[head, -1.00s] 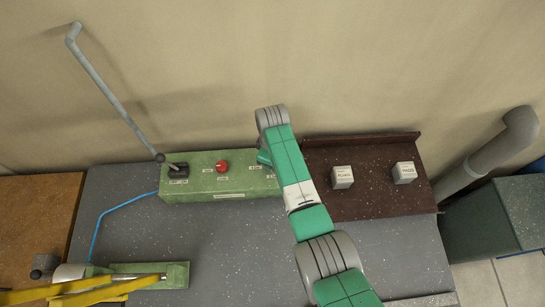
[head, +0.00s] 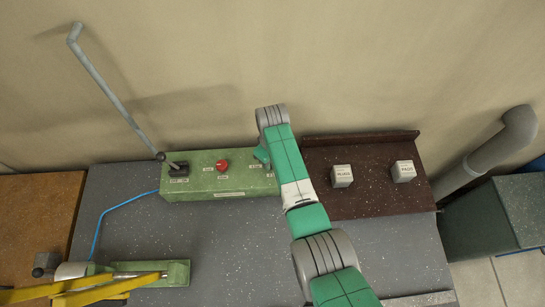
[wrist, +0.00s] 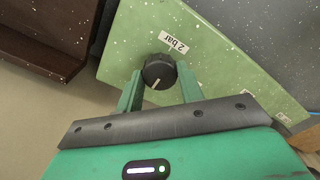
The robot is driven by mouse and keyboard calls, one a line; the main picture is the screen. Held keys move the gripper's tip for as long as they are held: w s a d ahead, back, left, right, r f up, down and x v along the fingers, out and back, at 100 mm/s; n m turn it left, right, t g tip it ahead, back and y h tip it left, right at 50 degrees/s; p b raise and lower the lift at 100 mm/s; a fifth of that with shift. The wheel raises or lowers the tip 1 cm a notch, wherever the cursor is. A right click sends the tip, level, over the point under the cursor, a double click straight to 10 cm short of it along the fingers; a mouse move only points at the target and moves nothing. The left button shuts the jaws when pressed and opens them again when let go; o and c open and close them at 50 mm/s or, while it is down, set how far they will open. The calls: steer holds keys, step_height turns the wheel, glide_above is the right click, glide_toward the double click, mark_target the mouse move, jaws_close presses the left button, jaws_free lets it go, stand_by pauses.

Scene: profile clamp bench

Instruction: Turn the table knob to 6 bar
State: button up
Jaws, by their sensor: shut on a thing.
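The table knob (wrist: 159,71) is black and round, with a white pointer line, on the sloped top of a speckled green control box (wrist: 210,65). The pointer line is on the side of the knob towards my gripper, away from that label. My gripper (wrist: 160,88) is shut on the knob, one green finger on each side. In the head view the box (head: 205,186) stands at the back of the table, and my arm hides the knob.
A red button (head: 222,165) and a black lever switch (head: 178,169) are on the box, left of my arm. Two pale labelled cubes (head: 342,176) (head: 403,171) stand on a dark brown tray (head: 375,203) at right.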

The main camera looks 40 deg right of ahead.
steer(key=shift+r, duration=0.1)
steer(key=o, duration=1)
step_height(320, 180, up, 8)
steer(key=shift+f+p, duration=0.15)
steer(key=shift+p, duration=0.3)
